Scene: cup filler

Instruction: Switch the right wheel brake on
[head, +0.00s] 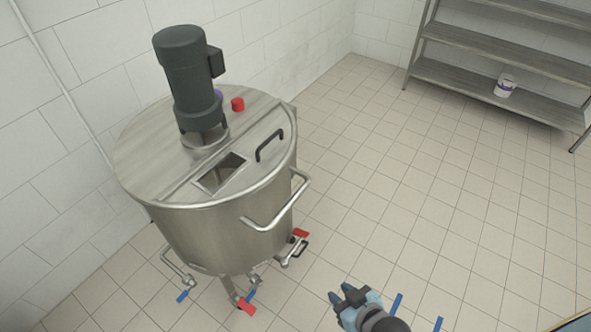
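The steel vat (215,235) stands on short legs at the left, against the tiled wall. A red wheel brake pedal (300,233) shows low at its right side, by a dark caster part. Another red pedal (246,306) shows at the front leg, near the bottom edge. Whether either brake is on or off cannot be told from here. My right gripper (341,294) is at the bottom middle, right of and nearer than both pedals, touching neither. Its fingertips look slightly apart with nothing between them. My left gripper is out of view.
The vat's side handle (280,208) juts out above the right pedal. Pipe valves with blue handles (182,296) stick out low at the front. The tiled floor between is clear.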

